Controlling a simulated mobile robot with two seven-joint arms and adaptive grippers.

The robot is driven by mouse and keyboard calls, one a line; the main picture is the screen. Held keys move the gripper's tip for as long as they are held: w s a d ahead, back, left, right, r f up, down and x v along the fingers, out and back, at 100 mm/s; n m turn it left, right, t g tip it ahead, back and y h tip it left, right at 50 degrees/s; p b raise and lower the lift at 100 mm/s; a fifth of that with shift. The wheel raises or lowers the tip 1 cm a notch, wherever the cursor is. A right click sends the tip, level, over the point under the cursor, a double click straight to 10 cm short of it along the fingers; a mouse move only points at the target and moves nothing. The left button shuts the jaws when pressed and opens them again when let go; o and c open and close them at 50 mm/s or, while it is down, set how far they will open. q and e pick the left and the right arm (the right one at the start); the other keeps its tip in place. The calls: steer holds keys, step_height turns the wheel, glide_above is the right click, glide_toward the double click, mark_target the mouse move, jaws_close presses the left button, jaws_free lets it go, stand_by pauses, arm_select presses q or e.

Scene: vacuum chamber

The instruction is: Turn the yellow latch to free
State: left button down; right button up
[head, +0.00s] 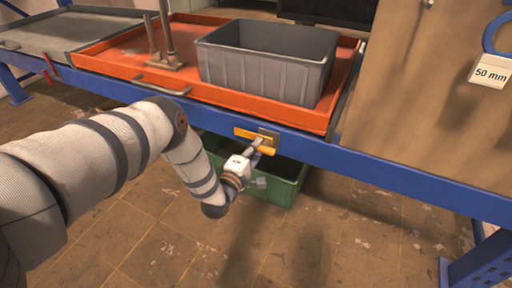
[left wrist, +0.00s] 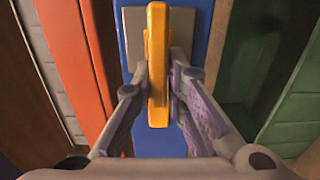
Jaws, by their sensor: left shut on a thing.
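The yellow latch (head: 244,134) is a bar on a grey plate (head: 268,137) on the front of the blue beam, below the orange tray. In the head view it lies nearly level along the beam. In the left wrist view the latch (left wrist: 158,62) stands lengthwise in the middle of the picture. My left gripper (head: 259,147) reaches it from the front. Its two fingers (left wrist: 158,97) are shut on the latch, one on each side. The fingers hide part of the plate. My right gripper is not in view.
The orange tray (head: 120,66) holds a grey bin (head: 265,68) and a metal stand (head: 165,45). A green crate (head: 282,183) sits on the floor under the beam. A brown board with a "50 mm" tag (head: 490,73) stands at the right. Floor in front is clear.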

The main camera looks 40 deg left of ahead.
arm_select(q)
steer(key=shift+d+r, duration=0.1)
steer(key=c, duration=1.6)
jaws_free()
steer(key=shift+o, duration=0.2)
steer(key=v, duration=1.2)
